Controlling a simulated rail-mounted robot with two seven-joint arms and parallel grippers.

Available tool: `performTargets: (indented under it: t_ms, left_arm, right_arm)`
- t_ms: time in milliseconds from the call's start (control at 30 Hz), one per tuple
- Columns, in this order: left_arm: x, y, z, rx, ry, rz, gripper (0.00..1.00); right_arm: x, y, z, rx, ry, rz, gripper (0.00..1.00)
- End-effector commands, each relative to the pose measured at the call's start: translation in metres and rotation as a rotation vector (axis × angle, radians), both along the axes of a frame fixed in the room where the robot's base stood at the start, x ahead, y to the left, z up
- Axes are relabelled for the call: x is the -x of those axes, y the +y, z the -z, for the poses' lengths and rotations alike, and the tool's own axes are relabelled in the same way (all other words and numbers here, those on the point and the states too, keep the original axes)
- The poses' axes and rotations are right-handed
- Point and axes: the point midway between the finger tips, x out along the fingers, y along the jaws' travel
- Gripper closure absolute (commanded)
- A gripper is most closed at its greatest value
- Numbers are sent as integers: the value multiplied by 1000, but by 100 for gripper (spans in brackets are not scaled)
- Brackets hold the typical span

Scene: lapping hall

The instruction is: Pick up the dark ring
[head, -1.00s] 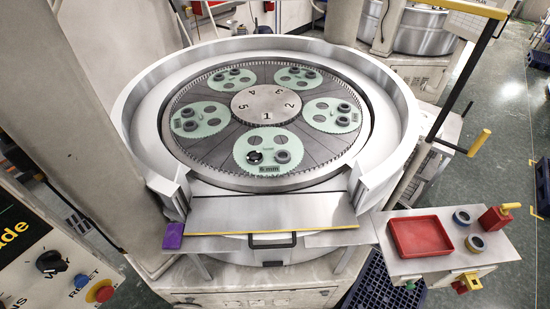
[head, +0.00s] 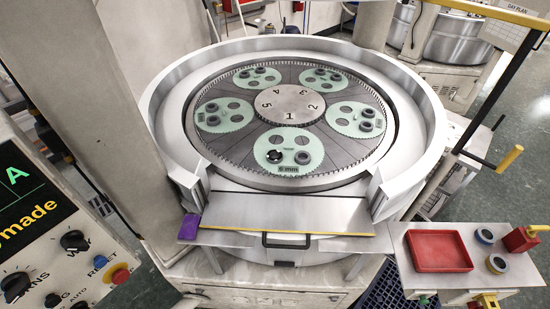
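A dark, nearly black ring (head: 274,156) sits at the left of the front pale green carrier (head: 290,167), on the round lapping plate. The other carriers around the numbered centre disc (head: 290,103) hold grey rings too, such as the left-hand carrier (head: 236,119) and the right-hand carrier (head: 343,123). Neither of my grippers shows in the head view.
A raised pale wall (head: 165,125) surrounds the plate, open at the front above a metal shelf (head: 285,212). A side table at right carries a red tray (head: 438,268), a blue-marked ring (head: 484,237) and a yellow-marked ring (head: 496,264). A control panel (head: 85,262) stands left.

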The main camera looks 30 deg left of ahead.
Motion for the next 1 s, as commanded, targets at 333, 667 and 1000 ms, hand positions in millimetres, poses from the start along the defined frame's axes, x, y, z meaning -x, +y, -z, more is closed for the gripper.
performTargets:
  t_ms: [333,667,1000]
  left_arm:
    - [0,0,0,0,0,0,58]
    - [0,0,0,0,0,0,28]
    - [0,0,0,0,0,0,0]
  right_arm:
    - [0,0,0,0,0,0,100]
    - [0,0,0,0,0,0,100]
    - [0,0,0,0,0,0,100]
